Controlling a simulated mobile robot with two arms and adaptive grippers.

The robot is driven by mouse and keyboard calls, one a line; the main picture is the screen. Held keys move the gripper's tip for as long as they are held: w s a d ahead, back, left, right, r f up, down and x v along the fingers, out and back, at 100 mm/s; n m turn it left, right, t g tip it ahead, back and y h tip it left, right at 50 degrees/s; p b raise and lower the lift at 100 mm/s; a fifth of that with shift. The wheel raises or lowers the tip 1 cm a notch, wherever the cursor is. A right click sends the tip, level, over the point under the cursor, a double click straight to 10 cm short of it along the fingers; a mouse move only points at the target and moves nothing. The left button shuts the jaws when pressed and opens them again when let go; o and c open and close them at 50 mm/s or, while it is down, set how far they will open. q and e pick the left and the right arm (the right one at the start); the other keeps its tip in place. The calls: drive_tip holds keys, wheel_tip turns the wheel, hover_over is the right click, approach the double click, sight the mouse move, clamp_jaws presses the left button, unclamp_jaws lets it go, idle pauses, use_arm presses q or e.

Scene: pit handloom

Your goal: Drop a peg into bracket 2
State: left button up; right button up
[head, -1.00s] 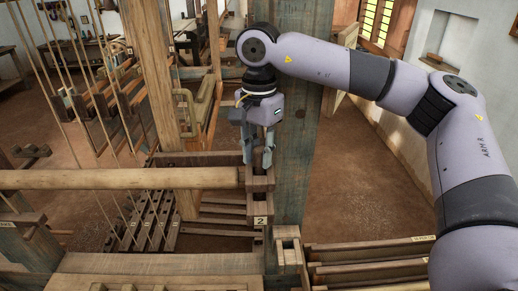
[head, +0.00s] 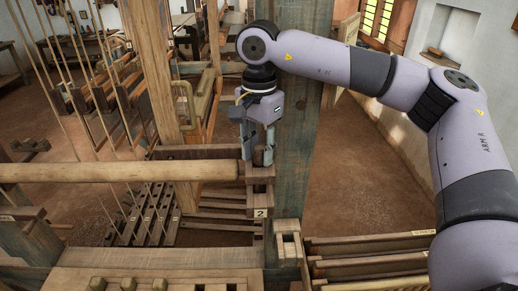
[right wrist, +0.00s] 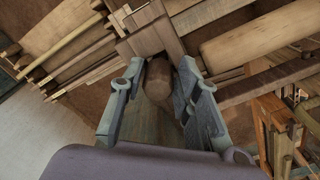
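A brown wooden peg (head: 258,156) stands upright at the top of bracket 2 (head: 259,186), the wooden holder with the "2" label on the post. Its lower end is hidden in or behind the bracket; I cannot tell how deep it sits. My right gripper (head: 258,152) points down just above the bracket, with one finger on each side of the peg. In the right wrist view the peg (right wrist: 158,82) shows between the fingertips (right wrist: 162,72), which look spread, with a small gap beside it. My left gripper is not in view.
A thick round beam (head: 120,172) runs from the left up to the bracket. A tall post (head: 304,130) stands right behind the gripper. A slatted wooden rack (head: 370,262) is at lower right. Cords (head: 50,85) hang at left. Open floor (head: 375,185) lies right of the post.

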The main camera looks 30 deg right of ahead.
drive_tip(key=o, duration=0.3)
drive_tip(key=shift+o, duration=0.2)
drive_tip(key=shift+r, duration=0.15)
wheel_tip(320, 180, up, 12)
idle(0.3)
drive_tip(key=shift+f, duration=0.2)
idle(0.7)
